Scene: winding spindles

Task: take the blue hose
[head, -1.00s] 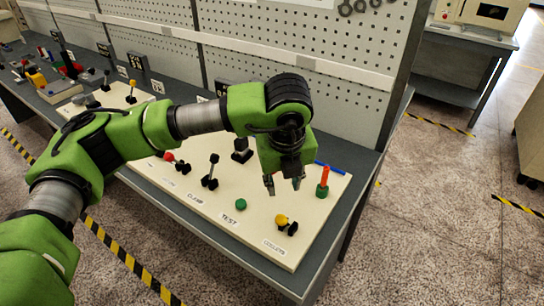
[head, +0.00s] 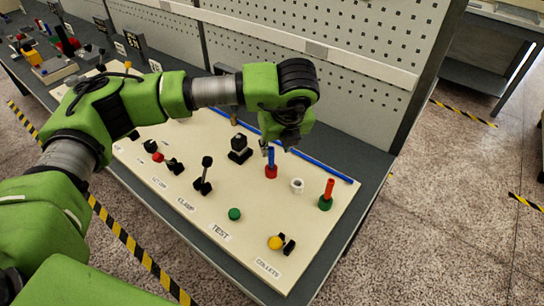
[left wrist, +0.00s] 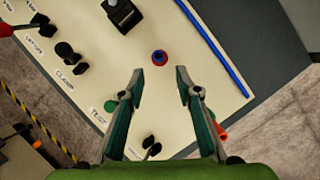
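The blue hose (head: 271,156) stands upright in a small red holder (head: 271,172) on the cream board. In the left wrist view the blue hose (left wrist: 159,57) is seen end-on inside the red holder, just beyond the fingertips and roughly centred between them. My left gripper (head: 278,148) hangs over the board, beside the top of the hose in the head view. The wrist view shows its fingers (left wrist: 160,75) spread apart with nothing between them. My right gripper is out of view.
A red rod (head: 329,188) stands in a green holder, with a white ring (head: 297,185) nearby. A long blue strip (head: 315,167) runs along the board's back edge. Black blocks, a green knob (head: 235,214) and a yellow knob (head: 275,243) sit around. A perforated panel (head: 345,45) rises behind.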

